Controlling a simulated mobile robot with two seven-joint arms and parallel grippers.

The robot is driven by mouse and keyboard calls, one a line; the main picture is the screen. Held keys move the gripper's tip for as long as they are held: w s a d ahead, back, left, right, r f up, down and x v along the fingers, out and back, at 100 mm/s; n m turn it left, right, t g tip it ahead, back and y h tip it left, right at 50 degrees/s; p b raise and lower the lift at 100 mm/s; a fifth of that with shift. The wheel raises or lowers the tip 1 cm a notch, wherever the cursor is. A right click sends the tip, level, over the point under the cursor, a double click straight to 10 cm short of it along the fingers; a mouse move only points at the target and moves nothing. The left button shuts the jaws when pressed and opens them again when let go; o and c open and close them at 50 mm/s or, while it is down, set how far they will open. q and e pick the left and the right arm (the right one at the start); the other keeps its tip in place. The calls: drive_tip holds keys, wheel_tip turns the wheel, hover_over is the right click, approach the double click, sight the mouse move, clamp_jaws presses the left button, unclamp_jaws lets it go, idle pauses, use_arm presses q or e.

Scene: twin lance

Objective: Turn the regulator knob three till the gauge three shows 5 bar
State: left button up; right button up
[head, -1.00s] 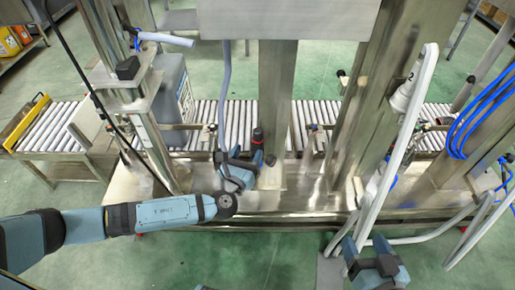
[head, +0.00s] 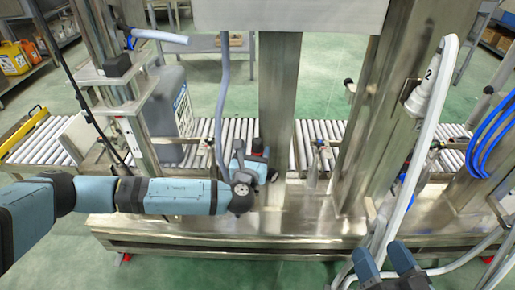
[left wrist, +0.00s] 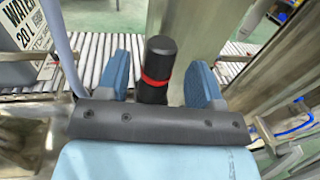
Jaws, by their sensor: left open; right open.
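A black knob-like cylinder with a red ring (left wrist: 156,68) stands upright between the two blue fingers of my left gripper (left wrist: 161,80) in the left wrist view. Gaps show on both sides of it. In the head view the same black and red piece (head: 257,147) is at my left gripper (head: 250,167), which is open, in front of the steel post. No number can be read on it, so I cannot tell whether it is knob three. No gauge face is readable. My right gripper (head: 385,256) is open and empty at the bottom right.
A roller conveyor (head: 330,130) runs behind the steel frame. A grey canister (head: 168,110) stands on it at left. A grey hose (head: 224,90) hangs close to my left gripper. A white pipe marked 2 (head: 432,92) and blue hoses (head: 490,115) are at right.

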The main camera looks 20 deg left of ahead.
sight(256, 147)
use_arm(q)
drive_tip(key=shift+w+a+b, duration=0.15)
drive_tip(key=shift+w+b, duration=0.25)
drive_tip(key=shift+w, duration=1.45)
use_arm(e)
drive_tip(key=shift+f+g, duration=0.4)
drive_tip(key=shift+f, duration=0.5)
